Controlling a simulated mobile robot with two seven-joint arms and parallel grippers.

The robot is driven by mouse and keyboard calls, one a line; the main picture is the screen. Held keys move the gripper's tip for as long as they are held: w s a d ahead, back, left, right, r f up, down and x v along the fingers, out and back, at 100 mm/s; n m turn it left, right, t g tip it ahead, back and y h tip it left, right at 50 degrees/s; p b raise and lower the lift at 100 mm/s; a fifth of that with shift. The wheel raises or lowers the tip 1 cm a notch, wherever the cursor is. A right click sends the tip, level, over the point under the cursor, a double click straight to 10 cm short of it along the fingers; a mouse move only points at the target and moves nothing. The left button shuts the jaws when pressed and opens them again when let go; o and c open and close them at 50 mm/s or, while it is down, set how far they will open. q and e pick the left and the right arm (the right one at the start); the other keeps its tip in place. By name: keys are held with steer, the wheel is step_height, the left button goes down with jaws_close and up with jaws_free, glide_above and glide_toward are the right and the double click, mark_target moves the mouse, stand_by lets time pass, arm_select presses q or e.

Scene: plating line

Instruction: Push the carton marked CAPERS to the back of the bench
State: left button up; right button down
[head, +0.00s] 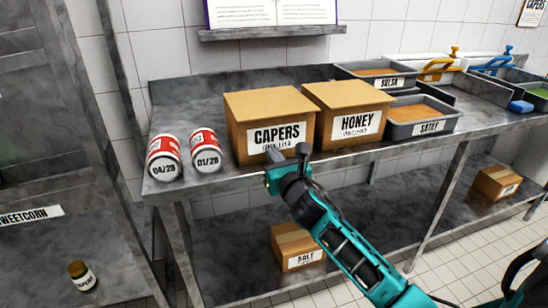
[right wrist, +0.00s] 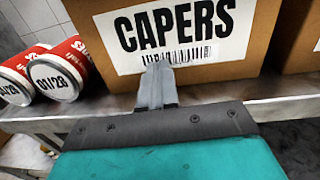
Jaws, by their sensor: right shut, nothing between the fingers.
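The CAPERS carton (head: 245,105) is a brown box with a white label, upright near the front edge of the bench (head: 215,182). Its label also fills the top of the right wrist view (right wrist: 115,83). My right gripper (head: 288,153) is shut and empty, in front of the carton's lower front face. In the right wrist view its fingertips (right wrist: 160,68) overlap the bottom of the label by the barcode; I cannot tell whether they touch. The arm hides part of the bench edge. My left gripper is not in view.
The HONEY carton (head: 350,98) stands close on the right. Two red and white cans (head: 163,160) marked 04/28 and 01/28 lie on the left. Trays marked SALSA (head: 352,75) and SATAY (head: 398,131) are farther right. Bare bench shows behind the CAPERS carton.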

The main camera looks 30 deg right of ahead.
steer(key=shift+w+d, duration=0.15)
steer(key=shift+w, duration=0.7)
steer(key=shift+w+d, duration=0.15)
steer(key=shift+w, duration=0.7)
steer(key=shift+s, duration=0.15)
